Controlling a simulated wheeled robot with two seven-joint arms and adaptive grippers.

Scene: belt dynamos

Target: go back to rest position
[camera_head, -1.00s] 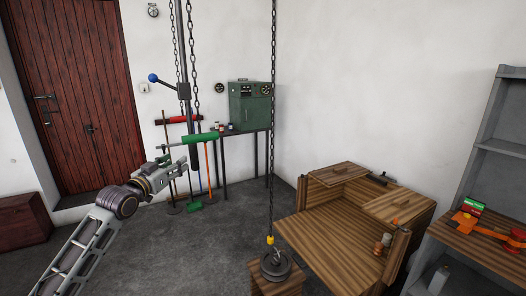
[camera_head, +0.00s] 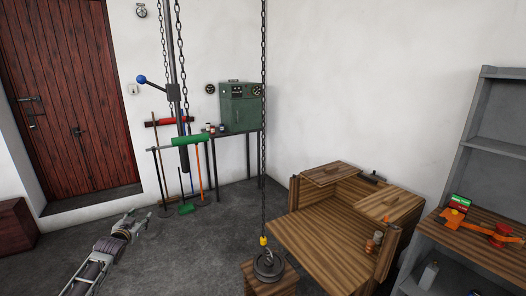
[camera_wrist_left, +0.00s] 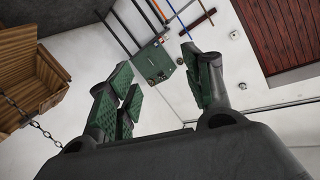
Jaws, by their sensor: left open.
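My left gripper (camera_head: 133,222) is low at the left in the head view, small and pointing up and to the right. In the left wrist view its green-padded fingers (camera_wrist_left: 160,95) are spread apart, with nothing between them. It stands clear of the hanging bar with the green handle (camera_head: 190,140) and the red handle (camera_head: 166,122). A lever with a blue ball (camera_head: 141,79) sits higher on that bar. My right gripper is not in view.
A wooden bench (camera_head: 315,235) stands at the right, beside a grey shelf (camera_head: 497,115). A chain (camera_head: 263,120) hangs down to a dark weight (camera_head: 268,266) over a wooden box. A green control box (camera_head: 240,107) stands on a table at the back wall. Open floor lies around my left arm.

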